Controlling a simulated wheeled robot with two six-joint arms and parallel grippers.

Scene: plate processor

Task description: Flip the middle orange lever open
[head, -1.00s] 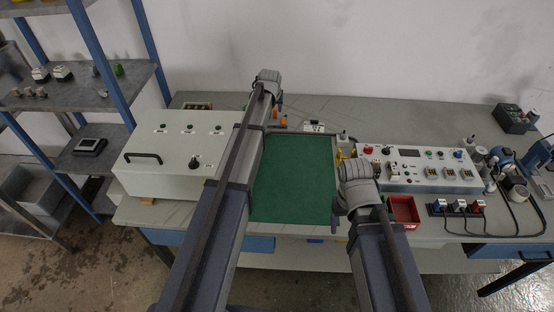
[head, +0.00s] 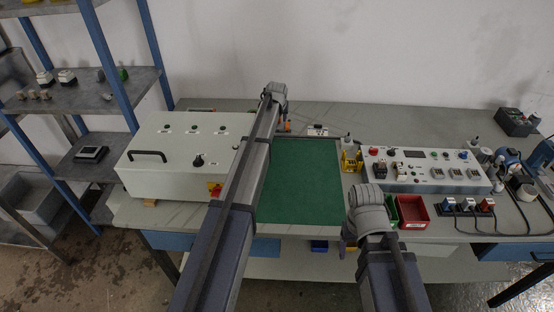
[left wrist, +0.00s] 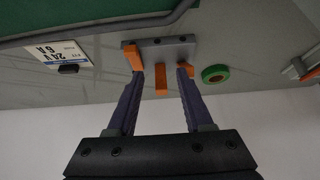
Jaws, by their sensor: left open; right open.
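In the left wrist view a grey block (left wrist: 165,50) carries three orange levers in a row. The middle orange lever (left wrist: 161,79) stands between the purple fingers of my open left gripper (left wrist: 160,72). The left orange lever (left wrist: 134,57) is beside the left fingertip, and the right orange lever (left wrist: 187,69) is partly hidden by the right fingertip. I cannot tell if the fingers touch any lever. In the head view my left arm hides most of the block, with some orange (head: 288,126) showing. My right gripper (head: 347,242) is open and empty near the table's front edge.
A green mat (head: 300,183) lies mid-table. A white control box (head: 165,180) stands left and a switch panel (head: 425,175) right. A red bin (head: 412,212) is beside my right wrist. A green tape roll (left wrist: 215,73) lies close to the lever block.

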